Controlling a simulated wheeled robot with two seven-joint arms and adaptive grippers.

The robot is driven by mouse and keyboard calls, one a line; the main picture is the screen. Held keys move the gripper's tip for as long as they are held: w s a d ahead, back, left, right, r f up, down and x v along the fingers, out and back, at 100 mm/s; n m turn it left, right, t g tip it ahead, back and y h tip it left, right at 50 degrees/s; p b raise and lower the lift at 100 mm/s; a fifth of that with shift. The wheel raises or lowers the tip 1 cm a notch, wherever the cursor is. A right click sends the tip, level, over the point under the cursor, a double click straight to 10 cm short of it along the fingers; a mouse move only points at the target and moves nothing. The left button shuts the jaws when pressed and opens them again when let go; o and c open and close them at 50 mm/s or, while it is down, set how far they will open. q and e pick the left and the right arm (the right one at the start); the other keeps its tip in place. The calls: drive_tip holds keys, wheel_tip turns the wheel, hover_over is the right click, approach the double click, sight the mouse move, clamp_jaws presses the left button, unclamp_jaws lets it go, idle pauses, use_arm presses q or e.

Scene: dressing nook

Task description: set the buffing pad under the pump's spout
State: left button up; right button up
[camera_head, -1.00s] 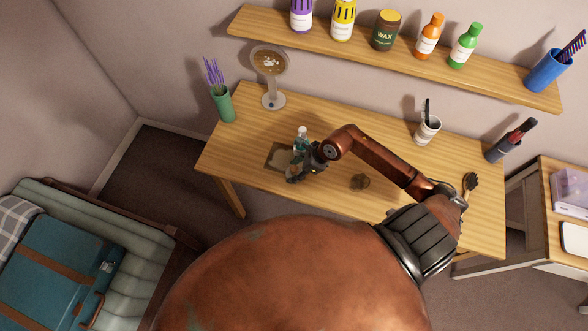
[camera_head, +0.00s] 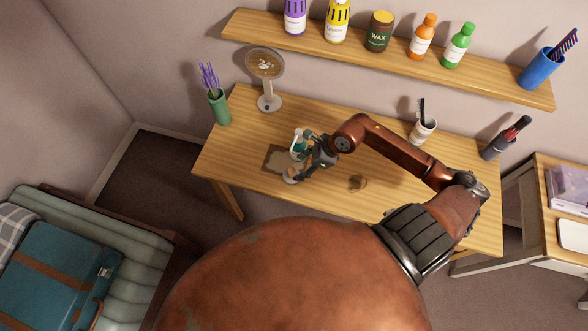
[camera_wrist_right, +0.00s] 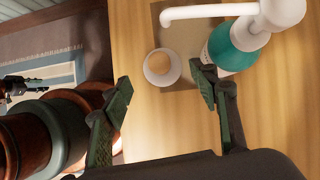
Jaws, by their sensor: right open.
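The pump bottle (camera_head: 299,146), teal with a white pump head, stands upright on the table; in the right wrist view its teal body (camera_wrist_right: 236,46) is at the top right. Its white spout (camera_wrist_right: 208,12) points left. The buffing pad (camera_wrist_right: 162,68), round and white with a tan top, lies by the mat's edge, below the spout's tip in that view. It also shows in the head view (camera_head: 291,176). My right gripper (camera_wrist_right: 164,90) is open and empty, its fingertips apart on either side of the pad in view. A dark jointed shape at the wrist view's left edge may be my left gripper (camera_wrist_right: 14,86).
A brown mat (camera_head: 275,158) lies on the wooden table (camera_head: 235,155). A mirror (camera_head: 266,80), a green vase (camera_head: 219,107) and a white cup (camera_head: 423,130) stand toward the back.

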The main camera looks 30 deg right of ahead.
drive_tip(key=shift+v, duration=2.35)
